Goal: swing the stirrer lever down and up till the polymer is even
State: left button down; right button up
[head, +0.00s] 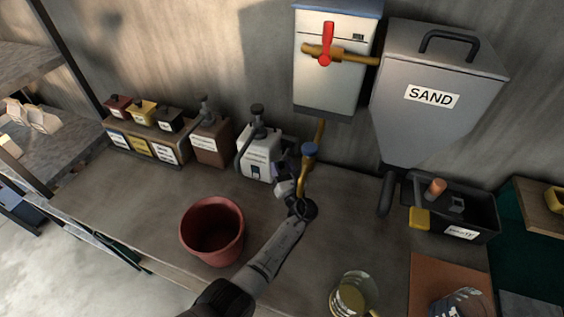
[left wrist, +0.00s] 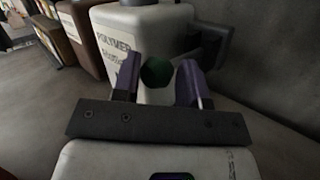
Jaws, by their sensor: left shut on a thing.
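The polymer container (head: 260,147) is a pale jug with a dark cap, standing on the bench against the back wall; its POLYMER label shows in the left wrist view (left wrist: 115,45). My left gripper (head: 281,163) is at the jug's right front side. In the left wrist view its purple fingers (left wrist: 157,84) are closed around a round dark green knob (left wrist: 157,72), which looks like the end of the stirrer lever. The rest of the lever is hidden. The polymer inside cannot be seen. My right gripper is not in view.
A red bucket (head: 212,230) stands left of my left arm. A glass beaker (head: 351,296) is at the front right. A tank with a red-handled tap (head: 326,45) and the SAND hopper (head: 440,85) hang behind. Brown and small coloured containers (head: 210,140) stand left of the jug.

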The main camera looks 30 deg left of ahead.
pick_arm(q)
jog(key=shift+r, duration=0.65)
jog(key=c, duration=1)
grip_release()
jog(key=shift+r, duration=0.1)
jog(key=shift+c, duration=0.2)
jog(key=shift+o, duration=1.4)
jog(key=shift+w+a, duration=0.15)
jog(key=shift+o, duration=0.3)
jog(key=shift+f, duration=0.25)
